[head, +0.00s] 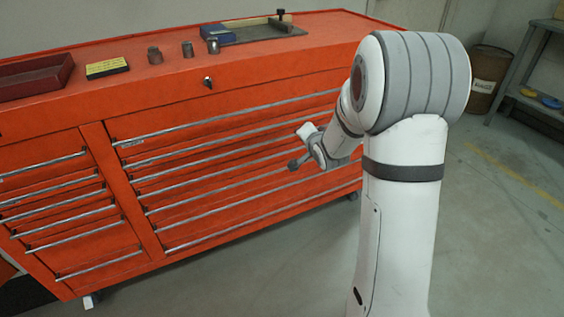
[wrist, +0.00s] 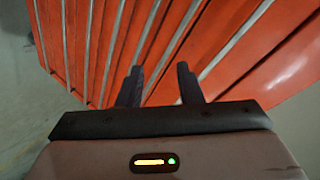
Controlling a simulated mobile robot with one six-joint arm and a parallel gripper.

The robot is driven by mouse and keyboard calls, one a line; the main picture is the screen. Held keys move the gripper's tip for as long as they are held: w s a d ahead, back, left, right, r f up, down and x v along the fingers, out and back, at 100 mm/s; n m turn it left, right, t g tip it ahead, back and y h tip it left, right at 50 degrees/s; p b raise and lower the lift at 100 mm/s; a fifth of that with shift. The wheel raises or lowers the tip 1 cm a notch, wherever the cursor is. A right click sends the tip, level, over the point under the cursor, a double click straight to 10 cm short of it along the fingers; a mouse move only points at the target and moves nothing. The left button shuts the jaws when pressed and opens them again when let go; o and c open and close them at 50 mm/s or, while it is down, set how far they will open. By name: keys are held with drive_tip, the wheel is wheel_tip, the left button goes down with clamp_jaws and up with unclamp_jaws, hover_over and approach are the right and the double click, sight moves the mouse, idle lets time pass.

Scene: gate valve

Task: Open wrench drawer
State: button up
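The wrench drawer is one of the drawers in the orange tool cabinet (head: 210,85); a small pale label (head: 131,142) sits at the left end of the top long drawer, its text too small to read. The long drawers with silver bar handles (head: 225,118) all look shut. My gripper (head: 303,161) is in front of the right part of the long drawers. In the wrist view its two dark fingers (wrist: 158,86) are apart with nothing between them, pointing at the drawer fronts. Whether a fingertip touches a handle cannot be told.
A red tray (head: 35,78), a yellow box (head: 107,68), several metal sockets (head: 188,49) and a blue case (head: 217,33) stand on the cabinet top. A brown barrel (head: 488,78) and a shelf are at the back right. The floor (head: 500,230) on the right is clear.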

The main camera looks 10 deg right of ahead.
sight(285, 153)
drive_tip(key=w+a+f+m+t+y+b, duration=0.1)
drive_tip(key=w+f+m+t+y+b, duration=0.2)
drive_tip(key=f, duration=0.6)
drive_tip(key=w+f+m+t+y+b, duration=0.1)
drive_tip(key=w+f+y+b, duration=0.15)
drive_tip(key=f+b, duration=0.4)
drive_tip(key=shift+h, duration=0.45)
drive_tip(key=x, duration=0.2)
drive_tip(key=f+x, duration=0.1)
drive_tip(key=x, duration=0.5)
drive_tip(key=shift+a+f, duration=0.15)
drive_tip(key=shift+f, duration=0.1)
clamp_jaws()
